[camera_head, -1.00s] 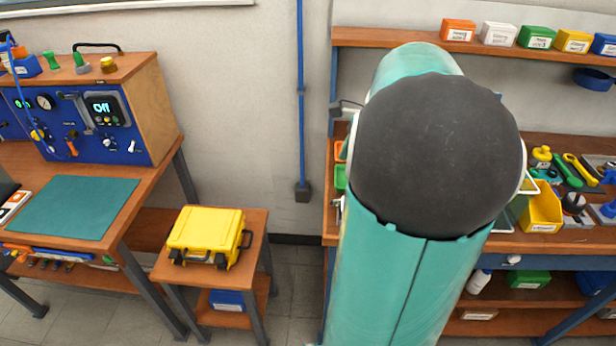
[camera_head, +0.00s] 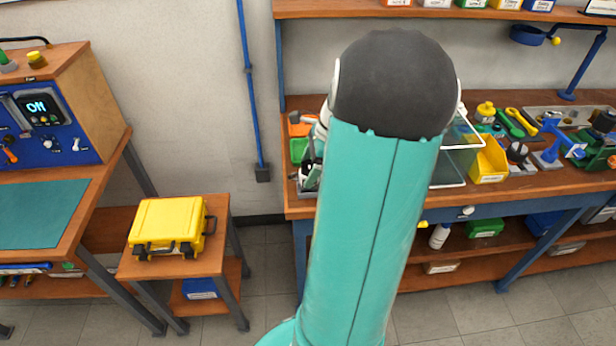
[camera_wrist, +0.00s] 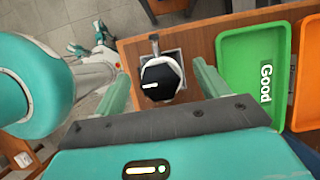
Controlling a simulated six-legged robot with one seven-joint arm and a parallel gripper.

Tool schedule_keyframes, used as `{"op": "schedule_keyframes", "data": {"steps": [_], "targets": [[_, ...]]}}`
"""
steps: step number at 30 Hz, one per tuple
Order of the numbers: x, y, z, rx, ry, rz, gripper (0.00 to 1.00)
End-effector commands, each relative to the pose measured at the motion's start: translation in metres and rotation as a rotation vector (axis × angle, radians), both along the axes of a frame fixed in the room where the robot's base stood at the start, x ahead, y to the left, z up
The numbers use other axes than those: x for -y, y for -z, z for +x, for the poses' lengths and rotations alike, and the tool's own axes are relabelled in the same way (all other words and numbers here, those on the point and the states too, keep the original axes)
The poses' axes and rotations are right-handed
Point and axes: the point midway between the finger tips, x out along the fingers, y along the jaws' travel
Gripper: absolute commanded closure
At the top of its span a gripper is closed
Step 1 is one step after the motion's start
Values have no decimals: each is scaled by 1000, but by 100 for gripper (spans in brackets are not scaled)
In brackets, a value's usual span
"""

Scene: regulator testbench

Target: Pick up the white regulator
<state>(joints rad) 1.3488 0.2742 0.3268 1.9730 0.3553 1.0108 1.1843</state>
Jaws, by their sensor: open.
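In the wrist view, a black faceted knob with a white rim, which looks like the white regulator (camera_wrist: 160,80), sits in a small grey metal fixture at the edge of the wooden bench. I look at it from above, so its lower body is hidden. My gripper (camera_wrist: 160,70) is open, with one teal finger to the left of the regulator and one to the right. Both fingers appear apart from it; how far above it they are is hard to tell. In the head view my own arm hides most of this spot.
A green tray marked Good (camera_wrist: 252,75) lies right of the regulator, with an orange tray (camera_wrist: 308,75) beyond it. A yellow bin (camera_head: 489,160) and tools stand farther right on the bench. A yellow case (camera_head: 167,228) rests on a low stand at left.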

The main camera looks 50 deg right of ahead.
Motion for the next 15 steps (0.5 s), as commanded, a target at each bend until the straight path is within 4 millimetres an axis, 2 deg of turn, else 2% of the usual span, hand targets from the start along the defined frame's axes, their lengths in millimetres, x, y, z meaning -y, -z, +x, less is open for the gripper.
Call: {"op": "schedule_keyframes", "data": {"steps": [3,6,14,15], "targets": [[-4,19,4,-1,0,3,26],[-6,29,7,-1,1,3,26],[-7,32,8,0,1,0,26],[-7,32,8,0,1,0,32]]}}
